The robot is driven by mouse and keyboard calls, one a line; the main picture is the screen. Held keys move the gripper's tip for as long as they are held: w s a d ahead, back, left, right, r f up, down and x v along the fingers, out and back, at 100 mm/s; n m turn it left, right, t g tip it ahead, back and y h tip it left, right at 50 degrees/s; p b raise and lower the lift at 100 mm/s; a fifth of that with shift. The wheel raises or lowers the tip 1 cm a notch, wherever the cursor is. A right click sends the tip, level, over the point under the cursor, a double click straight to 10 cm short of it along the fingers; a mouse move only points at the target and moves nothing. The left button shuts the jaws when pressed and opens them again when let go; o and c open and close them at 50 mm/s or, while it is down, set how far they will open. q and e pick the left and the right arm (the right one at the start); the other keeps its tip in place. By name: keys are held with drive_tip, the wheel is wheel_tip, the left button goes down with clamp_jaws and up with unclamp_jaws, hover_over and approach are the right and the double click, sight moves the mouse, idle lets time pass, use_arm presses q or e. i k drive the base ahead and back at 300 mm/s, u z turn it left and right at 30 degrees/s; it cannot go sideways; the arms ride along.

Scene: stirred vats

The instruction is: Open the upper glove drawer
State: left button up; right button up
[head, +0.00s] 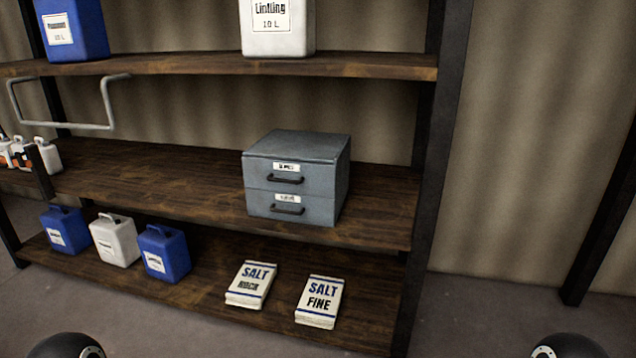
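A small grey two-drawer cabinet (341,178) stands on the middle shelf, towards its right end. Its upper drawer (259,175) has a white label and a dark bar handle (286,181), and looks shut. The lower drawer (259,205) has its own label and dark handle (287,211), and also looks shut. The label text is too small to read surely. Neither of my grippers shows; only dark rounded parts of mine show at the bottom left and bottom right edges, well apart from the cabinet.
Salt packs (252,285) (320,302) and canisters (165,254) sit on the bottom shelf. A grey bar frame (75,125) juts out at left.

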sight(303, 178)
drive_tip(key=z, duration=5.7)
drive_tip(key=k, duration=0.95)
drive_tip(key=z, duration=5.8)
